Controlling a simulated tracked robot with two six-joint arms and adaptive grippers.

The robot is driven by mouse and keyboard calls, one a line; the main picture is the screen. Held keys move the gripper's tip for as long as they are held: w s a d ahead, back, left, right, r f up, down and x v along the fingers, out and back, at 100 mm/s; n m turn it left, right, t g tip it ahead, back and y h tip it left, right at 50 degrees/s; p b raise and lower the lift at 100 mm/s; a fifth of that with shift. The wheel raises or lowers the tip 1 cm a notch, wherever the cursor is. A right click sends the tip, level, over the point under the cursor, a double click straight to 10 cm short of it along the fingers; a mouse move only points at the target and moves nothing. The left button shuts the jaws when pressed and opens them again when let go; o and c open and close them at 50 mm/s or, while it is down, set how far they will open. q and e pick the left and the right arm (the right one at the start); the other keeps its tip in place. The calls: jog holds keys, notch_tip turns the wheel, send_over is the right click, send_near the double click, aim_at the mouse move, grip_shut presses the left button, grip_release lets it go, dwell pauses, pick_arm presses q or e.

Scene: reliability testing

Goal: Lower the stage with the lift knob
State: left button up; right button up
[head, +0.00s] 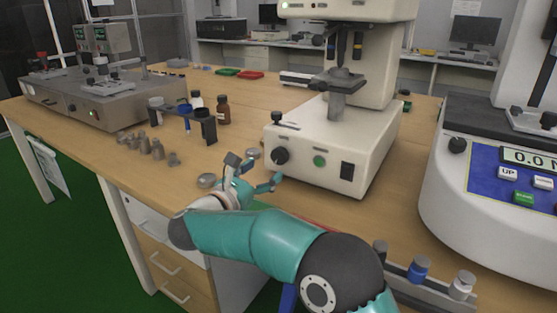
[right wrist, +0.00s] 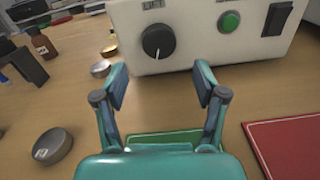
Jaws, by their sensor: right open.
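The black lift knob (head: 279,156) is on the front left of the white base of the tester (head: 320,175). In the right wrist view, the lift knob (right wrist: 158,40) sits under the label "LIFT". The grey stage (head: 345,80) stands on a post above the base, below the tester's head. My right gripper (head: 254,173) is open and empty in front of the knob, apart from it. In the right wrist view, its fingertips (right wrist: 161,82) are spread below the knob, with a gap. My left gripper is not in view.
A green button (right wrist: 229,22) and a black switch (right wrist: 277,18) are right of the knob. Small metal discs (right wrist: 52,146) lie on the left. A brown bottle (head: 223,109) and a dark rack (head: 182,118) stand further left. A red mat (right wrist: 288,145) lies right.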

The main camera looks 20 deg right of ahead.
aim_at(277, 160)
jog(key=x, duration=0.7)
jog(key=shift+w, duration=0.1)
